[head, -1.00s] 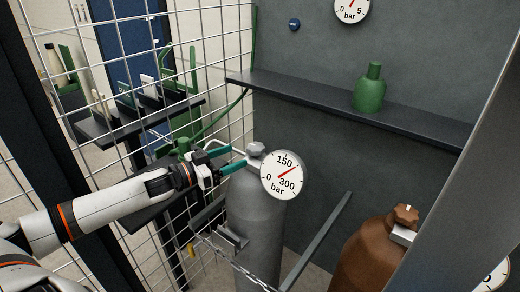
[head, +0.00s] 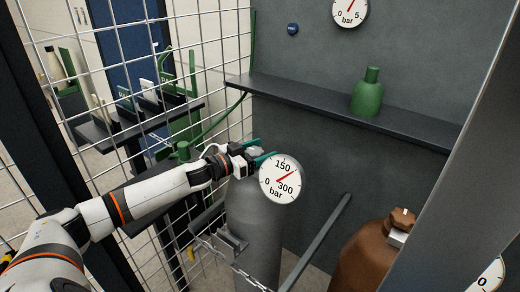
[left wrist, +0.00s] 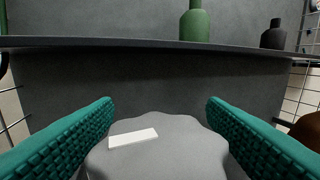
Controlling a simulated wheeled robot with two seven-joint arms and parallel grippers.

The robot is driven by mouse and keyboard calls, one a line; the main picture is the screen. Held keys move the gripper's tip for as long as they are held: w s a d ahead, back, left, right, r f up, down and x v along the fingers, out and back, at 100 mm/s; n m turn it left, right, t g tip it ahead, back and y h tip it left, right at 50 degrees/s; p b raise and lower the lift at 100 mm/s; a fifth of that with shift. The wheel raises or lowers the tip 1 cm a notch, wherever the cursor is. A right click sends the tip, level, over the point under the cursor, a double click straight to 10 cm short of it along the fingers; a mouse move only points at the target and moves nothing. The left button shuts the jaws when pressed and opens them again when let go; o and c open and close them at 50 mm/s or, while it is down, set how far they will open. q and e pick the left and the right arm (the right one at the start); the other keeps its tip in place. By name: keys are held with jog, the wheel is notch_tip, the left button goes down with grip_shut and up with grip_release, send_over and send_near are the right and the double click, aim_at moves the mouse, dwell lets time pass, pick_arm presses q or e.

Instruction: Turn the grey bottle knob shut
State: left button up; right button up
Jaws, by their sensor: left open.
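The grey bottle (head: 256,212) stands upright behind a chain, with a round white pressure gauge (head: 282,179) at its top. Its grey knob (head: 256,152) sits at the very top, partly hidden by my left gripper and the gauge. In the left wrist view the knob (left wrist: 165,152) fills the lower middle, lobed, with a white mark on its top. My left gripper (head: 262,156) is open, its green fingers on either side of the knob. In the left wrist view gaps show beside the knob; contact cannot be told. My right gripper is not in view.
A brown bottle with a brown knob (head: 402,218) stands at the right. A dark shelf (head: 320,107) holds a green bottle (head: 367,95). A wire mesh wall (head: 215,60) is at the left, and a chain (head: 225,259) crosses the grey bottle's front.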

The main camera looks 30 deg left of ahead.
pick_arm(q)
jog(key=c, duration=1)
jog(key=shift+r+m+g+h+p, duration=0.4)
jog(key=shift+m+h+p, duration=0.25)
jog(key=shift+p, duration=0.35)
jog(key=shift+d+m+g+h+p, duration=0.1)
jog(key=shift+m+g+h+p, duration=0.2)
jog(key=shift+h, duration=0.35)
jog(key=shift+f+m+g+h, duration=0.15)
jog(key=shift+m+g+h, duration=0.3)
jog(key=shift+h, duration=0.15)
jog(key=shift+s+d+f+m+g+h, duration=0.1)
jog(key=shift+m+g+h, duration=0.4)
jog(key=shift+g+h, duration=0.1)
jog(key=shift+s+d+f+m+g+h, duration=0.1)
jog(key=shift+m+g+h, duration=0.4)
jog(key=shift+h, duration=0.1)
jog(key=o, duration=1)
